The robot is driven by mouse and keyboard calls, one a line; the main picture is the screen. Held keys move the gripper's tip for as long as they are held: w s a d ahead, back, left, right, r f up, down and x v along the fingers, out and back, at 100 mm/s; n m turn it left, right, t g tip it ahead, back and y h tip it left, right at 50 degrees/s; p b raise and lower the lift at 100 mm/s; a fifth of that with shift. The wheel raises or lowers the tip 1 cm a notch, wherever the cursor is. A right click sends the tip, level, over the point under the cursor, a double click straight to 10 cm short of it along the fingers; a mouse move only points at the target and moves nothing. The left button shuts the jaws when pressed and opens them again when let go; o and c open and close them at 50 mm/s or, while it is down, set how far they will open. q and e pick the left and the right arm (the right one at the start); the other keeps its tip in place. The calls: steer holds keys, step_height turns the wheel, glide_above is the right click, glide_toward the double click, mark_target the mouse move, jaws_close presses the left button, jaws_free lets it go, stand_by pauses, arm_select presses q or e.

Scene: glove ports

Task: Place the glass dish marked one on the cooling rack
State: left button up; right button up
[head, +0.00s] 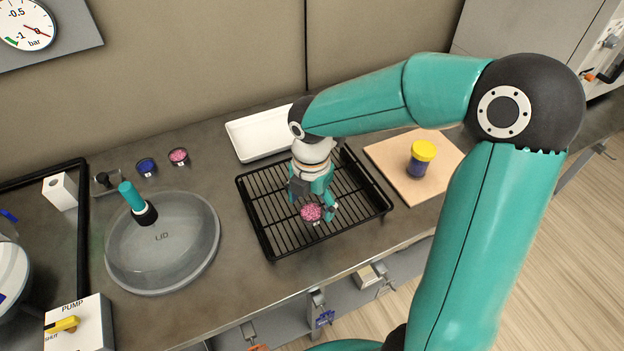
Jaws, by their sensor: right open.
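A small dish with pink contents (311,213) sits at the black wire cooling rack (262,236), near the rack's front middle. My right gripper (314,202) points down over the rack, open, with its fingers around or just beside this dish. Two more small dishes stand at the back left of the bench: one with blue contents (146,167) and one with pink contents (179,157). Their marks are too small to read, so I cannot tell which dish is marked one. My left gripper is not in view.
A white tray (250,140) stands behind the rack. A wooden board (390,160) with a yellow-lidded jar (421,158) is to its right. A large clear lid (165,262) with a teal knob lies left, near a pump box (80,325). Bare bench lies between lid and rack.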

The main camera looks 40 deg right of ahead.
mark_target(312, 214)
step_height(312, 214, up, 11)
steer(key=shift+f+p, duration=0.15)
steer(key=shift+p, duration=0.3)
stand_by(0.3)
